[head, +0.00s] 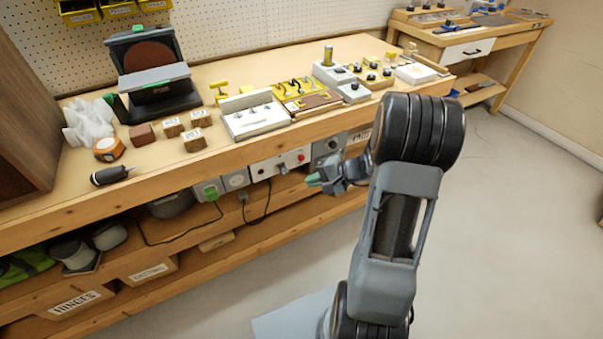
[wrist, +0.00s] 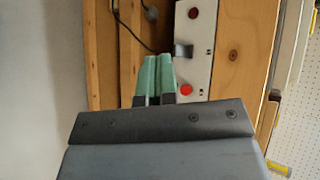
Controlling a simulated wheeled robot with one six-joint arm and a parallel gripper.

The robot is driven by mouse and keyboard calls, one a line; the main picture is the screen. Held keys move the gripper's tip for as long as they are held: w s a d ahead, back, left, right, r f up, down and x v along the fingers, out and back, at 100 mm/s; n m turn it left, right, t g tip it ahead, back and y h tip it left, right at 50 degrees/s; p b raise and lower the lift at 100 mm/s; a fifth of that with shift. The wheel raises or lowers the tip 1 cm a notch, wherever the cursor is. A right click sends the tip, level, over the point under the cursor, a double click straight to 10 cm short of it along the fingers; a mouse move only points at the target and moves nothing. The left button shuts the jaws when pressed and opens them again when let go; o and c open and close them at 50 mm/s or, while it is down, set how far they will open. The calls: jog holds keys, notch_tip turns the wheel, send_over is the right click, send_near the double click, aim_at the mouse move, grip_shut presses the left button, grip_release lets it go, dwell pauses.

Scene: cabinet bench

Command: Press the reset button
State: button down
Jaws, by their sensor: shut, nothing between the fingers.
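A white control panel (head: 275,166) is on the bench's front below the top edge, and it also shows in the wrist view (wrist: 198,65). A round red button (head: 301,157) is on it; in the wrist view the red button (wrist: 186,90) is just right of my fingers. No readable label shows which button is reset. My gripper (head: 312,180) has green fingertips, closed together and empty, in front of the panel. In the wrist view the fingertips (wrist: 158,58) are beside the panel's edge, apart from the button as far as I can tell.
A grey lever switch (wrist: 183,50) and a small dark red spot (wrist: 193,13) are on the same panel. The bench top (head: 160,155) carries several blocks and fixtures. Open floor (head: 500,230) lies right.

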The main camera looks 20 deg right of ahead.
aim_at(301, 158)
jog(key=w+d+f+m+t+b, duration=0.1)
jog(key=d+f+m+t, duration=0.1)
jog(key=d+f, duration=0.1)
jog(key=shift+w+d+f, duration=0.3)
jog(key=shift+d+f, duration=0.1)
jog(key=shift+f, duration=0.45)
jog(key=w+a, duration=0.1)
jog(key=w, duration=0.7)
jog(key=shift+w, duration=0.35)
jog(key=shift+w+b, duration=0.1)
jog(key=shift+b, duration=0.25)
dwell(1.3)
jog(key=shift+w, duration=0.35)
